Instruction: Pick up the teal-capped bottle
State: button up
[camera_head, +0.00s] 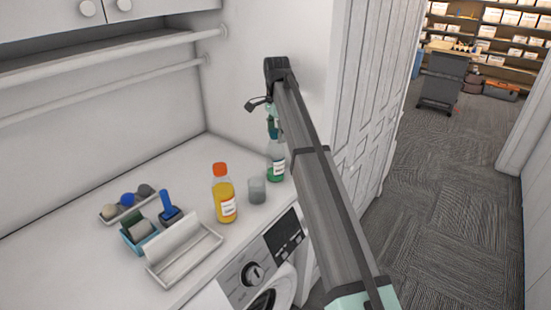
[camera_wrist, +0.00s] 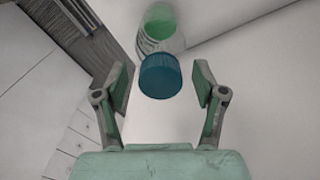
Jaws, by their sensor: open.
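The teal-capped bottle (camera_head: 276,172) stands upright on the white counter near the back wall, a clear bottle with a white label and green liquid low inside. In the wrist view its teal cap (camera_wrist: 160,76) lies between the fingertips, with the clear body (camera_wrist: 160,40) beyond it. My gripper (camera_wrist: 160,84) is open, with one finger on each side of the cap and a gap visible on both sides. In the head view my arm comes over from the right, and the gripper (camera_head: 272,128) is at the bottle's top, where it partly hides the cap.
An orange-capped bottle (camera_head: 224,198) and a grey cup (camera_head: 257,190) stand just left of the bottle. A washing machine (camera_head: 254,276) is below the counter.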

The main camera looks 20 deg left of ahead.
grip_shut()
jog(key=shift+r, duration=0.15)
